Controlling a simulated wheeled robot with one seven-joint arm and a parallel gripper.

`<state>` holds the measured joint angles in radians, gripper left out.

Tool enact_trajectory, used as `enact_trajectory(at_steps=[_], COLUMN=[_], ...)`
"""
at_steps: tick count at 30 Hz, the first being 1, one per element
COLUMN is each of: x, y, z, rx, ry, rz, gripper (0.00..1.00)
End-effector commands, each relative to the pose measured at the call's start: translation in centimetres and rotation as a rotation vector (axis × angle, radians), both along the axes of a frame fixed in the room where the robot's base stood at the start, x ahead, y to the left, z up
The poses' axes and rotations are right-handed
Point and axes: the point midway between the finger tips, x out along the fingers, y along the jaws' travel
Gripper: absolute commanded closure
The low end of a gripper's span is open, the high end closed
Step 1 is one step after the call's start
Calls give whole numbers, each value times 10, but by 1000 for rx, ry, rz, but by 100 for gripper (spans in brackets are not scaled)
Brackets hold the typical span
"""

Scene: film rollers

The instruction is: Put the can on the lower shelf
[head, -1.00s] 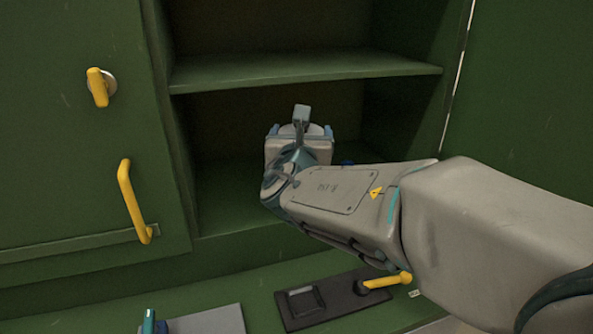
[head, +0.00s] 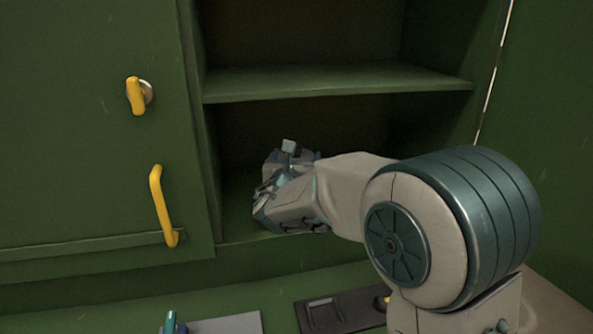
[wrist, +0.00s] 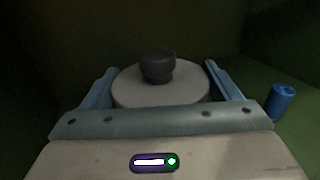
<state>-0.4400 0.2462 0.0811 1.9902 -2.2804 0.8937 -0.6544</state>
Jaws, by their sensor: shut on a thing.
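In the wrist view the can (wrist: 160,87) shows as a pale round top with a dark knob, between the two blue fingers of my gripper (wrist: 160,90), which is shut on it. In the head view my gripper (head: 287,168) is inside the lower compartment of the green cabinet, above the lower shelf (head: 238,208). My own wrist hides the can there. Its underside is out of sight, so I cannot tell whether it touches the shelf.
A small blue cylinder (wrist: 282,99) stands to the right of the can in the wrist view. The middle shelf (head: 340,84) is above my gripper. At left is a green door with a yellow handle (head: 162,206) and latch (head: 136,95). A dark panel (head: 340,312) lies below.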

Motion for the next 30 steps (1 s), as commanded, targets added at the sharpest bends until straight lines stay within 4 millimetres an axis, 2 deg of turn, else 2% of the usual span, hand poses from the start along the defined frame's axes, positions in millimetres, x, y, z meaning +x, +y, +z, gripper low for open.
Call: enact_trajectory(at_steps=[6,18,19,20,21,30], x=[0,0,0,0,0,0], y=[0,0,0,0,0,0], z=[-32,-38,-37,-37,-37,-33], rx=[-4,-1,-1,-1,-2,-2], ry=[3,0,1,1,1,2], rz=[1,1,1,1,1,1], gripper=[62,62,11,3,0,0])
